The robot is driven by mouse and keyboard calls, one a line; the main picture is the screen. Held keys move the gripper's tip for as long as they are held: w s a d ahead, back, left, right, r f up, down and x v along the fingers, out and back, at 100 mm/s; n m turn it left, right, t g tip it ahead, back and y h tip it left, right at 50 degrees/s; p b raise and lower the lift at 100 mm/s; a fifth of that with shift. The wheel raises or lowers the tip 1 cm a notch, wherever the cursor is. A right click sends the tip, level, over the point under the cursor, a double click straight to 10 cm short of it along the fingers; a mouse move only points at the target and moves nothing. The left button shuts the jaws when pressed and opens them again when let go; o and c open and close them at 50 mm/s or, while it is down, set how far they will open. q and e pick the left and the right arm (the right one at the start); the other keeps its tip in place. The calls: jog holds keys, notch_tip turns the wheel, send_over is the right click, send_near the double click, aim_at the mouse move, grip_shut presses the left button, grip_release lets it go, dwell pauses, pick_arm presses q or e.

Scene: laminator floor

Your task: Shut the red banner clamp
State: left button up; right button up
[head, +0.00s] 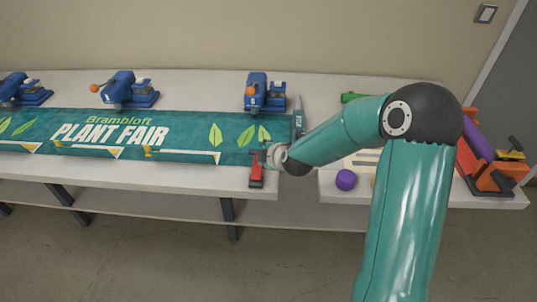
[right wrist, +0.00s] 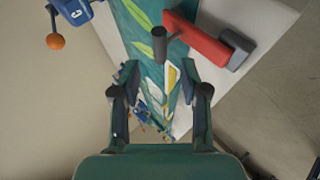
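The red banner clamp (head: 257,175) sits at the front right end of the banner (head: 130,137), by the table's front edge. In the right wrist view the red clamp (right wrist: 203,40) shows at the top, with a dark cylindrical part (right wrist: 162,46) over the banner. I cannot tell how far its lever stands open. My right gripper (right wrist: 160,75) is open and empty, its fingers apart, with the cylindrical part ahead of the gap. My left gripper is not in view.
Several blue clamps with orange knobs (head: 257,92) stand along the banner's back edge. A gap separates the long table (head: 200,177) from the right table (head: 480,196), which holds a purple knob (head: 346,180) and an orange device (head: 488,172). The floor in front is clear.

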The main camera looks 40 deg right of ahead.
jog(key=v, duration=0.5)
jog(key=shift+a, duration=0.15)
jog(key=shift+r, duration=0.1)
